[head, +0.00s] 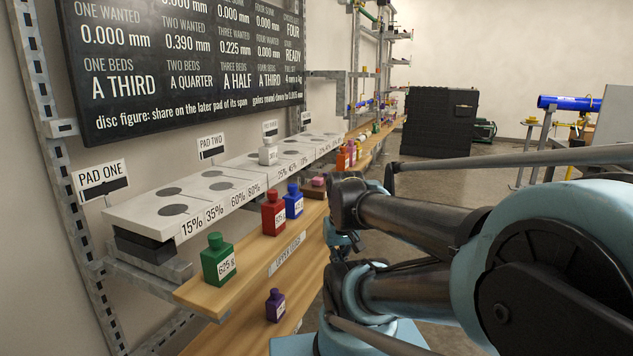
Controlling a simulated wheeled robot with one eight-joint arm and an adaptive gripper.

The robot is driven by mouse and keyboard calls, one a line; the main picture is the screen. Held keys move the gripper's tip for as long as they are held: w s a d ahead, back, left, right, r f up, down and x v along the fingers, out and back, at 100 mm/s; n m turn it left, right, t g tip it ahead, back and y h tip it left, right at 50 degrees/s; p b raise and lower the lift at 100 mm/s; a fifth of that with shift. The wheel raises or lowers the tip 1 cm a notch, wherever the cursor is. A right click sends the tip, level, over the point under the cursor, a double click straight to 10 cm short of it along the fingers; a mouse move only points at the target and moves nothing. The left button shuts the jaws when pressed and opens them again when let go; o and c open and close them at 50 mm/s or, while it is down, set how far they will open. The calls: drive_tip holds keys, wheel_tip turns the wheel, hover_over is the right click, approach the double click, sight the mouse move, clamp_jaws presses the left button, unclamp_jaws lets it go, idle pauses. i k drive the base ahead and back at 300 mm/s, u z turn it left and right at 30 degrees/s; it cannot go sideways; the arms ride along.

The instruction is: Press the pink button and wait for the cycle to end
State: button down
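A small pink piece (318,181) sits on a dark reddish-brown block at the upper shelf, just left of my arm; it looks like the pink button, but it is small and I cannot tell whether it is pressed. My gripper (346,243) is partly visible below and right of it, beside the shelf's right edge, apart from the pink piece in the picture. My arm links hide much of the gripper, so its fingers are not clear.
A green bottle (217,260), a red bottle (273,213) and a blue bottle (293,200) stand on the upper shelf (245,262). A purple bottle (275,305) stands lower. A black board (185,60) hangs behind.

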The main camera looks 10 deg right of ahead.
sight(315, 181)
drive_tip(key=u, duration=0.4)
drive_tip(key=k, duration=1.05)
drive_tip(key=z, duration=0.3)
drive_tip(key=i, duration=0.5)
